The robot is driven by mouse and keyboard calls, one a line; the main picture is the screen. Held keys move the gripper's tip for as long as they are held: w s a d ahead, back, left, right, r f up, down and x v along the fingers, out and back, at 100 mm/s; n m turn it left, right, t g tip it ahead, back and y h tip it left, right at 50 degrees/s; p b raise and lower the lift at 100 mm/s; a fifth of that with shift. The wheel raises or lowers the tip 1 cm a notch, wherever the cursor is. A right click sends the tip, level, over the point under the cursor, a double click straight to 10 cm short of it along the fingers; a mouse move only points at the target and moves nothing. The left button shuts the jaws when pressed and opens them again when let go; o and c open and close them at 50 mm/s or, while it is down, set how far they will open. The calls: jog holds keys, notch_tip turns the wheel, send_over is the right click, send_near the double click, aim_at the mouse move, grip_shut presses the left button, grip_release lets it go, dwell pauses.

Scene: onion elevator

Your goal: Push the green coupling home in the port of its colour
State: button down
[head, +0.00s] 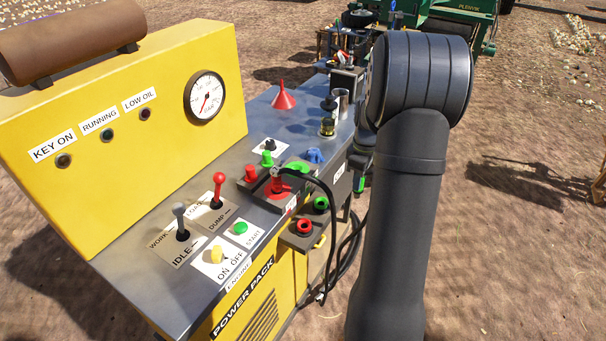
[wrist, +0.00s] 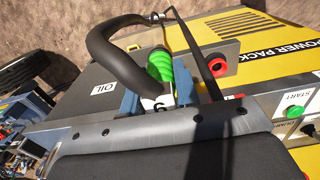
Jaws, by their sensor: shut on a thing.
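The green coupling (wrist: 160,66) is a ribbed green piece on a black hose (wrist: 115,55). My gripper (wrist: 158,92) is shut on it between two blue fingers in the wrist view. In the head view the coupling (head: 361,184) shows as a small green patch below my gripper, which my arm mostly hides. The green port (head: 320,204) is a green ring with a dark opening on the side of the power pack. The coupling is to the right of this port in the head view and looks apart from it. I do not make out the green port in the wrist view.
A red port (head: 304,226) sits just below and left of the green one; it also shows in the wrist view (wrist: 217,64). Black hoses loop beside the ports. Levers, a red funnel (head: 284,97) and small fittings stand on the yellow power pack (head: 150,80).

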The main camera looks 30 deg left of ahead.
jog(key=a+r, duration=0.4)
jog(key=a, duration=0.7)
jog(key=a+r, duration=0.5)
jog(key=a, duration=0.5)
notch_tip(320, 180, down, 6)
jog(key=shift+s+f, duration=0.15)
jog(key=shift+s, duration=0.1)
